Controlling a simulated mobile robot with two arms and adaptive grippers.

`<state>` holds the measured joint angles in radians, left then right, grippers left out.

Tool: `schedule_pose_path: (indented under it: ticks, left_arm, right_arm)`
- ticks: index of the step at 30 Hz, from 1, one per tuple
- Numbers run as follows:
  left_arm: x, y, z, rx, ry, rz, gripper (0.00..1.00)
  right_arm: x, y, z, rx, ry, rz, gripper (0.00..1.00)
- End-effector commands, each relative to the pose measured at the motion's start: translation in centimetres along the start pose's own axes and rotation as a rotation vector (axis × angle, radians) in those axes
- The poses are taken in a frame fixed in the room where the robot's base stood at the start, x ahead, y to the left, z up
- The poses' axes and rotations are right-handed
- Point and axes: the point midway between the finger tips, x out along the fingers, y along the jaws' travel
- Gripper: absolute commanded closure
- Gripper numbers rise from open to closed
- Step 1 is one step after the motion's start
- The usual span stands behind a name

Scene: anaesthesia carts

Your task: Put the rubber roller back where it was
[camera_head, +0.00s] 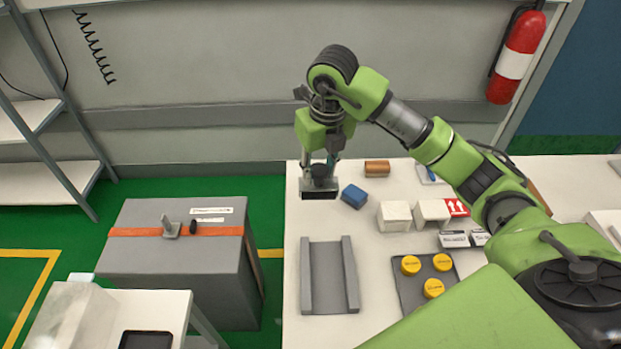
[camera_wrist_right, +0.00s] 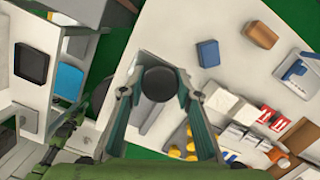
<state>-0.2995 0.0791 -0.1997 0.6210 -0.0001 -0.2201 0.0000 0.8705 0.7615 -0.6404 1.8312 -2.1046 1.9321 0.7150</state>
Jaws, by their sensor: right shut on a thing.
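My right gripper (camera_head: 320,174) is over the far left corner of the white table, pointing down. It is shut on a dark cylindrical thing, which looks like the rubber roller (camera_head: 320,180). In the right wrist view the roller (camera_wrist_right: 160,83) is a black cylinder between the two fingers of my right gripper (camera_wrist_right: 158,92). A small grey piece with a dark front shows at the fingertips in the head view; I cannot tell what it is. The gap between roller and table is hard to judge. My left gripper is not in view.
A blue block (camera_head: 354,196) lies just right of the gripper, with a brown block (camera_head: 377,169) behind it. White blocks (camera_head: 394,216) stand farther right. A grey channel-shaped tray (camera_head: 350,280) and a dark tray (camera_head: 412,296) with yellow discs are nearer. A grey cart (camera_head: 180,258) stands left.

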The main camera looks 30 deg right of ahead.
Motion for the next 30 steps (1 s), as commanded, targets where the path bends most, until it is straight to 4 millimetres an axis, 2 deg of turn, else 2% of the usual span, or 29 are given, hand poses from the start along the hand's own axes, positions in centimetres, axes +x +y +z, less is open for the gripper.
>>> schedule_pose_path:
  ticks: [3,6,12,17,25,30]
  left_arm:
    - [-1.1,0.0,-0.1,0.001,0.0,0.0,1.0]
    - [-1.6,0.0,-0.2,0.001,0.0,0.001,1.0]
    - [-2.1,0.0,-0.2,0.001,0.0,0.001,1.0]
    - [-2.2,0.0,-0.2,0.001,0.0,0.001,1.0]
    - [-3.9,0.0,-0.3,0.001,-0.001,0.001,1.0]
    - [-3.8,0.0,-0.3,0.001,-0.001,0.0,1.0]
  right_arm:
    - [1.3,-0.4,2.1,0.001,0.005,0.001,0.87]
    - [3.7,-0.7,3.3,0.001,0.005,0.001,0.87]
    - [6.4,-1.1,4.9,-0.001,0.0,0.001,0.87]
    - [7.2,-1.1,5.4,-0.002,0.0,0.002,0.87]
    - [10.3,-1.2,5.2,-0.002,0.001,0.001,0.87]
    - [10.8,-1.3,5.2,-0.003,-0.002,0.0,0.87]
